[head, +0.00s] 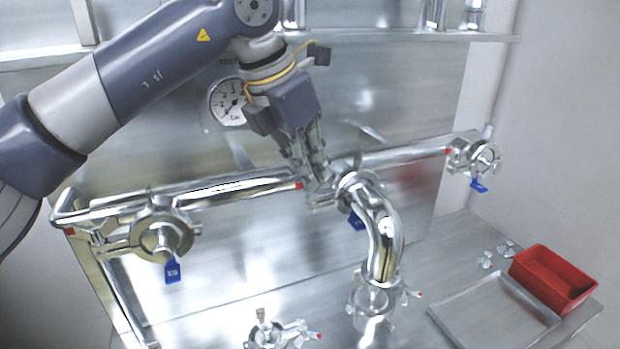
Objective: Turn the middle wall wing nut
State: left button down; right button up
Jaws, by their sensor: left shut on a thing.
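My left gripper (320,181) reaches down from the upper left. Its fingers are shut on the middle wall wing nut, at the left side of the middle wall clamp (355,181). The fingers hide most of the wing nut, so I cannot tell its angle. The clamp sits around the joint where a shiny curved pipe (384,235) meets the wall line. A blue tag (356,221) hangs below this clamp, partly behind the pipe. My right gripper is not in view.
Other clamps sit on the wall at left (162,237) and right (478,157). Lower clamps are at the bench, one below the curved pipe (372,298). A pressure gauge (227,102) is behind my arm. A red bin (552,278) stands at right beside a shallow tray (494,312).

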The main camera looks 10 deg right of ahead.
pick_arm(q)
jog(key=n+t+b, duration=0.1)
jog(key=n+b, duration=0.1)
jog(key=n, duration=0.1)
jog(key=shift+d+f+y, duration=0.1)
jog(key=shift+y, duration=0.2)
jog(key=n+t+y+b, duration=0.1)
jog(key=n+b, duration=0.1)
jog(key=n, duration=0.2)
jog(key=shift+s, duration=0.1)
jog(key=n+y, duration=0.1)
jog(key=n, duration=0.1)
jog(key=n+b, duration=0.1)
jog(key=n, duration=0.1)
jog(key=shift+d+r+t+y, duration=0.2)
jog(key=shift+t+y, duration=0.1)
jog(key=shift+y, duration=0.1)
jog(key=n+y, duration=0.1)
jog(key=n, duration=0.2)
jog(key=shift+d+n+y+p, duration=0.1)
jog(key=shift+n+y+p, duration=0.25)
jog(key=shift+n, duration=0.55)
jog(key=shift+f, duration=0.1)
jog(key=c, duration=1.8)
grip_release()
